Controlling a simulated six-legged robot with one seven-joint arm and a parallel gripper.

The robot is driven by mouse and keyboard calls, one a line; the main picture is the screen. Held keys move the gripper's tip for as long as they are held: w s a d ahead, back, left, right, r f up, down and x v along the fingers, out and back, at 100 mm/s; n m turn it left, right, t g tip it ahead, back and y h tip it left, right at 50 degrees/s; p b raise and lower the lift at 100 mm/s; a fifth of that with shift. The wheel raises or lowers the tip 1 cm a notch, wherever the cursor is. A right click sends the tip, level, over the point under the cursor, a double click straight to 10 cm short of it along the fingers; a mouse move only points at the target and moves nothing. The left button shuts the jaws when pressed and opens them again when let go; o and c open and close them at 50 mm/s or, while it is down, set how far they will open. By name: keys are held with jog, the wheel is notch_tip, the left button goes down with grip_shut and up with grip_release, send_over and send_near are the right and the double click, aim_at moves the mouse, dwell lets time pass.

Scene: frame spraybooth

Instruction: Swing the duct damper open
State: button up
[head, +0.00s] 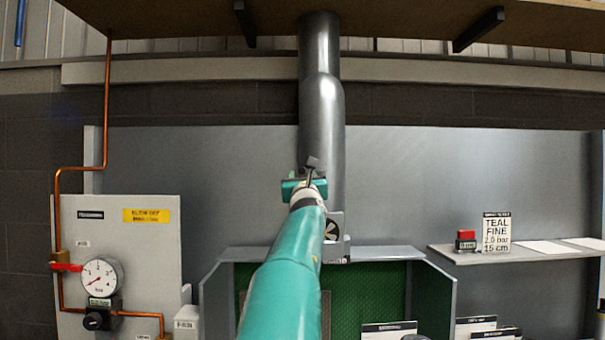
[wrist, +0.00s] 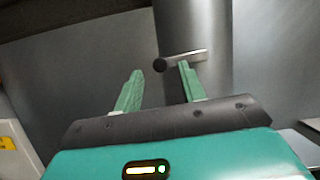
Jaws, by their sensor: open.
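The grey metal duct (head: 321,105) runs down the middle of the back wall in the head view. In the wrist view the duct (wrist: 200,25) carries a short metal damper lever (wrist: 192,55) with a dark round knob (wrist: 160,65) at its left end. The lever lies nearly level, rising slightly to the right. My gripper (wrist: 161,68) is open, and the knob shows between its two green fingertips. The lever passes by the right fingertip; I cannot tell whether they touch. In the head view my gripper (head: 304,187) is in front of the duct and partly hides the lever.
A grey panel with a pressure gauge (head: 99,277), red valve handle and copper pipe stands at left. A green-lined booth (head: 369,285) is below the duct. A shelf (head: 510,254) with a red-topped stamp (head: 466,240) and a sign is at right. A wooden shelf (head: 400,20) overhangs above.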

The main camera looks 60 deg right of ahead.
aim_at(302, 171)
jog(key=shift+x, duration=1)
jog(key=shift+w+d+r, duration=0.2)
jog(key=shift+w+d, duration=0.15)
jog(key=shift+d, duration=0.25)
jog(key=shift+c, duration=0.3)
grip_shut()
